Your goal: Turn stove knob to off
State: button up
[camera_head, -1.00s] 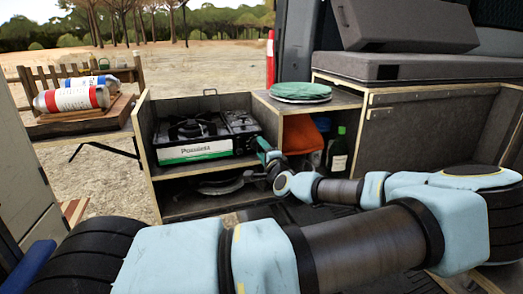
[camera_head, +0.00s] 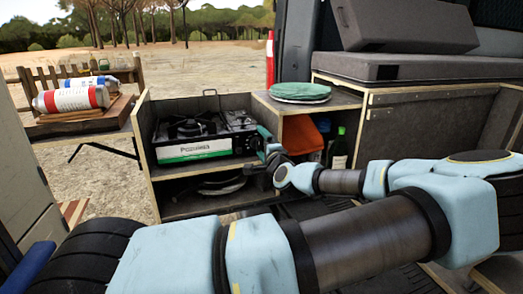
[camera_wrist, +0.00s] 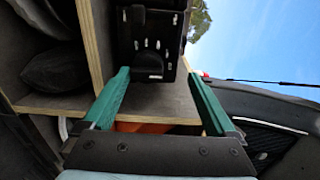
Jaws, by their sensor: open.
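The camping stove (camera_head: 194,148), black with a white and green front label, sits on the upper shelf of the open wooden cabinet. Its dark right end also shows in the wrist view (camera_wrist: 153,30), with small white marks. A dark rounded knob (camera_wrist: 148,65) sits at the lower edge of that panel; which way it points is hard to tell. My gripper (camera_head: 264,135) is at the stove's right front corner. In the wrist view its green fingers (camera_wrist: 158,76) are spread on either side of the knob, apart from it and holding nothing.
A wooden divider (camera_wrist: 92,45) runs close to my left finger in the wrist view. A green round bag (camera_head: 300,91) lies on the cabinet top at right. Dark pans (camera_head: 220,185) lie below the stove.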

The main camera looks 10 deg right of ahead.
notch_tip(320, 180, up, 8)
jog(key=shift+s, duration=0.1)
dwell(0.4)
jog(key=s+d+p, duration=0.1)
jog(key=s, duration=1.1)
jog(key=shift+d+p, duration=0.3)
jog(key=shift+p, duration=0.1)
dwell(0.4)
jog(key=shift+f, duration=0.15)
dwell(0.4)
